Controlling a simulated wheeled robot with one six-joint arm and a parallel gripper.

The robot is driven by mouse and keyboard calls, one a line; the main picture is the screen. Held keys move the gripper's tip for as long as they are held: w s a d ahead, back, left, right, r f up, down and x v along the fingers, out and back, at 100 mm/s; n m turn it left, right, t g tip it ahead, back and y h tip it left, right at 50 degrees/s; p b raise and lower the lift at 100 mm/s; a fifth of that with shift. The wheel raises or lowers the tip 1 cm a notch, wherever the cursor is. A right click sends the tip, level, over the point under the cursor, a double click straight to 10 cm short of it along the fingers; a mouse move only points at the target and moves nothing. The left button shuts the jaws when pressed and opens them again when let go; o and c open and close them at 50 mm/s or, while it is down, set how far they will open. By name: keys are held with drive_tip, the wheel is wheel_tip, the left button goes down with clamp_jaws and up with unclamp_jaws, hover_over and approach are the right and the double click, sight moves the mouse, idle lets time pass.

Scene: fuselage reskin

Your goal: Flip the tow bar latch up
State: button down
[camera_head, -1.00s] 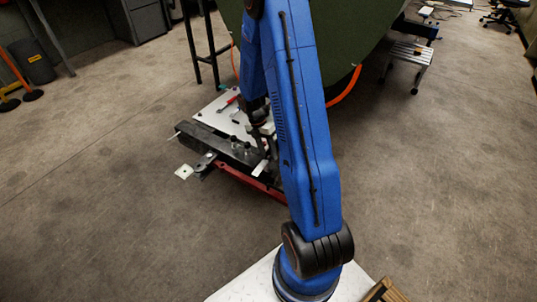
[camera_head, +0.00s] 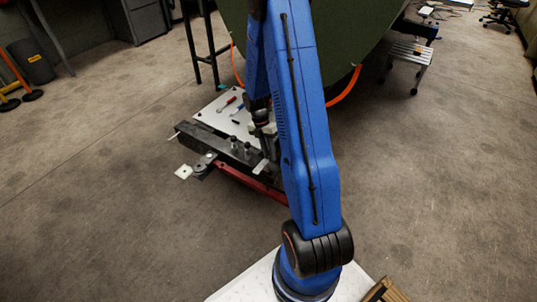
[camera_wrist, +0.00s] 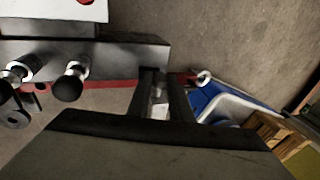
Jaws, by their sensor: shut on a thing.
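The red tow bar (camera_head: 247,180) runs low along the near side of a dark beam in the head view. A small pale piece (camera_head: 261,166), which looks like the latch, stands by its right part. My gripper (camera_head: 267,150) points down there, partly hidden by my blue arm. In the wrist view my gripper (camera_wrist: 161,82) has its two dark fingers around a pale, light-grey piece (camera_wrist: 159,100) and is shut on it. That piece appears to be the latch. Its exact angle is hard to tell. A bit of red bar shows behind the fingers.
A dark beam (camera_head: 215,143) with black-knobbed pins (camera_wrist: 69,83) lies left of my gripper. The green fuselage (camera_head: 300,45) rises beyond.

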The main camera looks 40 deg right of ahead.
drive_tip(key=shift+w+d+f+g+y, duration=0.2)
drive_tip(key=shift+d+f+g+y, duration=0.15)
drive_tip(key=shift+d+y, duration=0.35)
drive_tip(key=shift+w+d+f+g+y, duration=0.25)
drive_tip(key=shift+d+f+y, duration=0.15)
drive_tip(key=shift+y, duration=0.5)
drive_tip(key=c, duration=1.6)
unclamp_jaws()
drive_tip(key=shift+v, duration=8.7)
drive_tip(key=shift+s, duration=0.1)
